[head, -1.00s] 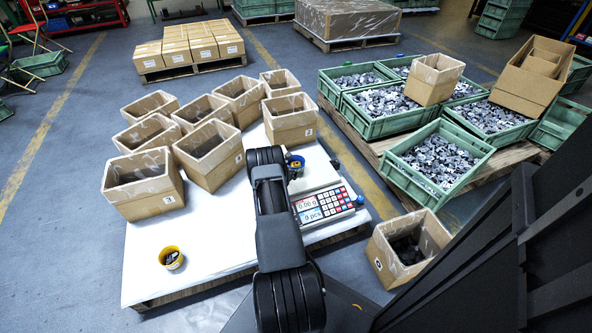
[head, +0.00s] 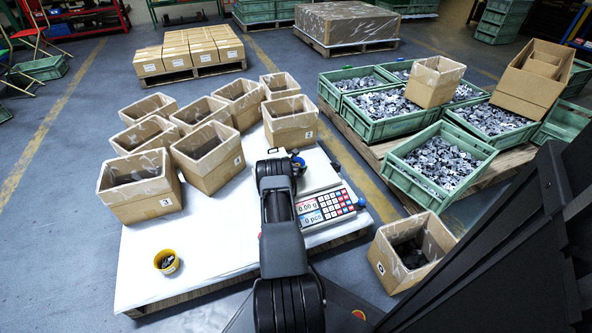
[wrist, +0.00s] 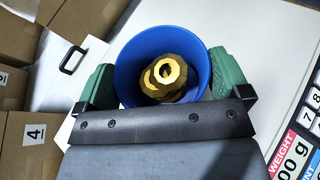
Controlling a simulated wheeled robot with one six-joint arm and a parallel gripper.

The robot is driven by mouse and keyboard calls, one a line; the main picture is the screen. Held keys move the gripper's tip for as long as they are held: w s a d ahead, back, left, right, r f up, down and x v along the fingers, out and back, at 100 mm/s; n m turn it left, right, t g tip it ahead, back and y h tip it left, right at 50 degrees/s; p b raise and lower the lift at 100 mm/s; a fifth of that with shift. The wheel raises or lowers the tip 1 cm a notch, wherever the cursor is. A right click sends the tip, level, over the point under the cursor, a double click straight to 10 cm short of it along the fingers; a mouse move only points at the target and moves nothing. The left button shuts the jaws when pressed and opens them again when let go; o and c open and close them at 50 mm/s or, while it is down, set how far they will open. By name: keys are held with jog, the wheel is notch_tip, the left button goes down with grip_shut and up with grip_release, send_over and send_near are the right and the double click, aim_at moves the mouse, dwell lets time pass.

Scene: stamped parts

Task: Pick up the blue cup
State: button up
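The blue cup (wrist: 128,62) shows in the wrist view, upright, with brass-coloured nut-like parts (wrist: 163,78) inside it. My gripper (wrist: 162,82) has its two green fingers on either side of the cup, spread wide near the ends of the dark gripper bar. The fingers are close against the cup's sides; whether they touch it is hard to tell.
Open cardboard boxes (head: 140,205) stand to the left and behind on the white tabletop (head: 215,235). A yellow cup (head: 167,262) with dark parts is at the front left. Green crates (head: 437,190) of metal parts stand on a pallet at right.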

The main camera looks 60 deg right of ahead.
jog(key=c, duration=0.6)
jog(key=shift+r, duration=0.1)
jog(key=shift+c, duration=0.6)
jog(key=shift+r, duration=0.1)
